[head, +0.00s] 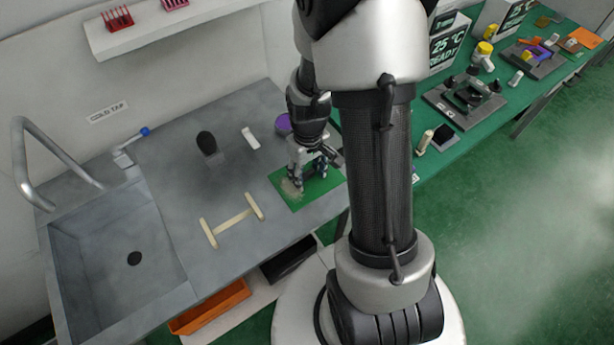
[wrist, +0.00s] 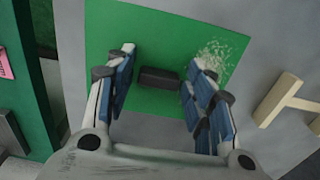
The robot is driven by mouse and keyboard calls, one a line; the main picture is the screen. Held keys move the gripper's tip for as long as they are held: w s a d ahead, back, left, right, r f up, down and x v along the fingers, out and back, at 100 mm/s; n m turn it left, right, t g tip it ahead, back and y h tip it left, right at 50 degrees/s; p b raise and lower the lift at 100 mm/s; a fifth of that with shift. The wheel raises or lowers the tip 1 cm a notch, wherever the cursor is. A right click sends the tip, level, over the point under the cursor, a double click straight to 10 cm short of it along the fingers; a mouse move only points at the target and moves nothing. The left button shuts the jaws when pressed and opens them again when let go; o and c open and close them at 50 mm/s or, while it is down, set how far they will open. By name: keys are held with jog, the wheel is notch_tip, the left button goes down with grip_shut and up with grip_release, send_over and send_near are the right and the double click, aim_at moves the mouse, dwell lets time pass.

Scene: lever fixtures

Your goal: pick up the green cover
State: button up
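The green cover (head: 326,184) is a flat green square on the grey counter, below my gripper. It fills much of the wrist view (wrist: 160,35). A dark block (wrist: 158,78), perhaps its handle, sits near its middle. Pale crumbs (wrist: 220,55) lie on one corner. My gripper (wrist: 164,82) is open, with blue-padded fingers on either side of the dark block and gaps on both sides. In the head view my gripper (head: 309,178) is low over the cover and hides part of it. I cannot tell its exact height.
A cream H-shaped piece (head: 232,229) lies left of the cover. A purple round thing (head: 283,124), a white block (head: 250,138) and a black upright paddle (head: 207,144) stand behind. A sink (head: 115,245) is far left. A green bench (head: 455,150) with fixtures adjoins at right.

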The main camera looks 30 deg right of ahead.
jog(key=c, duration=0.8)
jog(key=shift+r, duration=0.15)
jog(key=shift+c, duration=0.2)
